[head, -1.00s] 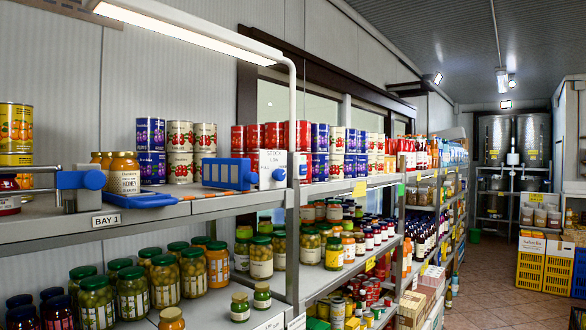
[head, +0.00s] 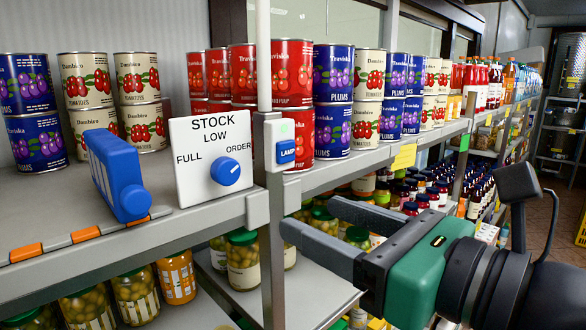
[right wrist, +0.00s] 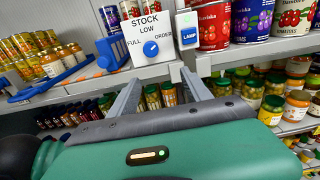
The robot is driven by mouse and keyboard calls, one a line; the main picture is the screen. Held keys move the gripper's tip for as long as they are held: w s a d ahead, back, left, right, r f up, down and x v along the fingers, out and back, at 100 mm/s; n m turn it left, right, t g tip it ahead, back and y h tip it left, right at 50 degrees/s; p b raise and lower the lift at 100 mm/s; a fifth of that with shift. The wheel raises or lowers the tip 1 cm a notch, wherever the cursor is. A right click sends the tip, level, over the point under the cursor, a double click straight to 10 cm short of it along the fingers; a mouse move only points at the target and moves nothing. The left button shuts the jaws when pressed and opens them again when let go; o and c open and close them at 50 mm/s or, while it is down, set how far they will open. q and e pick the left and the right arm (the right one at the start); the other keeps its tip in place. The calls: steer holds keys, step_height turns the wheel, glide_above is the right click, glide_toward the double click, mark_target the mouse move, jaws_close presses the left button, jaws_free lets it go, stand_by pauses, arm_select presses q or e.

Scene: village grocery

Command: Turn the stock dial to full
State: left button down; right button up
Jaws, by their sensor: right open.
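The stock dial (head: 225,171) is a round blue knob on a white panel (head: 194,190) marked STOCK, LOW, FULL and ORDER, at the shelf's front edge. A small pale mark shows on the knob's right side, toward ORDER. The dial also shows in the right wrist view (right wrist: 151,49), ahead of the fingers. My right gripper (head: 308,217) is open and empty, below and to the right of the panel and apart from it. In the right wrist view its two fingers (right wrist: 160,76) point up toward the panel. My left gripper is in neither view.
A lamp switch (head: 286,150) with a blue button is right of the panel, by the shelf post (head: 264,60). A blue block-shaped device (head: 115,175) stands left of it. Tins (head: 320,75) line the shelf behind; jars (head: 243,262) stand below.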

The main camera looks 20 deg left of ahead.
step_height(320, 180, up, 2)
steer(key=s, duration=0.1)
steer(key=p, duration=0.8)
glide_toward(230, 174)
steer(key=x, duration=0.9)
steer(key=shift+w+a, duration=0.2)
steer(key=shift+s+a, duration=0.1)
steer(key=shift+a, duration=0.1)
steer(key=shift+s, duration=0.1)
steer(key=shift+d, duration=0.4)
steer(key=c, duration=0.7)
jaws_close()
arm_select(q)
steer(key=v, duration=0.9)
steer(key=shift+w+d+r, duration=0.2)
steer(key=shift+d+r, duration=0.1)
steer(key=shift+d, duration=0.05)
